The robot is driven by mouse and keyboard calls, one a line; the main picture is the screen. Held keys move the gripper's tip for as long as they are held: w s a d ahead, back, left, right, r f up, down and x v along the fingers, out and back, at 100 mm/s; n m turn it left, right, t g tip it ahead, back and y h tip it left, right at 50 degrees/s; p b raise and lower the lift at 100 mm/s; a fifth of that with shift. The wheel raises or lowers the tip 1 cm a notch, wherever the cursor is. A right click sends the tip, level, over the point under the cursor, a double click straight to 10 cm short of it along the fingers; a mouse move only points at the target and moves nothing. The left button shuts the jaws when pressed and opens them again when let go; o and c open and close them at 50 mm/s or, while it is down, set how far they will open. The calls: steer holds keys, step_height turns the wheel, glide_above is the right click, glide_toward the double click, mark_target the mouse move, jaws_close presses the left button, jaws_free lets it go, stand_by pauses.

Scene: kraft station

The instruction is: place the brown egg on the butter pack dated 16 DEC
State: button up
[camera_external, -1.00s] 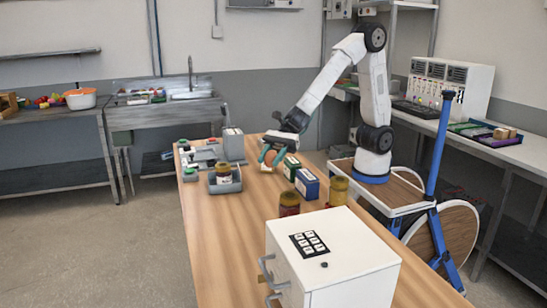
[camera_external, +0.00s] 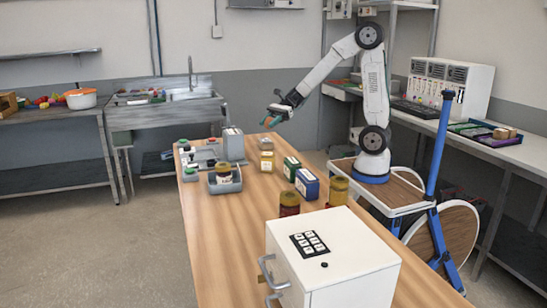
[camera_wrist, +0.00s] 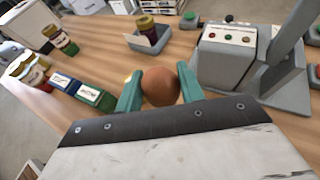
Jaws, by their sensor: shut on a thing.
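The brown egg (camera_wrist: 160,86) is held between the two green fingers of my gripper (camera_wrist: 160,92) in the wrist view. In the external view my gripper (camera_external: 272,119) is raised above the far part of the wooden table. Two small yellowish packs, likely butter, stand on the table below it: a nearer one (camera_external: 267,162) and a farther one (camera_external: 266,144). The dates on them are too small to read. In the wrist view, I cannot make out either pack clearly.
A green box (camera_external: 292,169) and a blue box (camera_external: 307,184) stand nearer on the table, with jars (camera_external: 289,204) beyond them towards the white cabinet (camera_external: 335,255). A grey tray with a jar (camera_external: 224,183) and a grey machine (camera_external: 233,145) are at the left.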

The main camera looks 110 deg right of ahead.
steer(key=s+d+m+h, duration=0.1)
steer(key=s+d, duration=0.3)
steer(key=s, duration=0.4)
steer(key=s+d, duration=0.5)
steer(key=s, duration=0.4)
glide_above(265, 140)
steer(key=shift+t, duration=0.3)
step_height(265, 140, down, 7)
steer(key=shift+s+f, duration=0.15)
steer(key=shift+d+f, duration=0.1)
steer(key=shift+f, duration=1.65)
steer(key=o, duration=0.8)
steer(key=shift+f, duration=0.15)
steer(key=shift+c, duration=0.2)
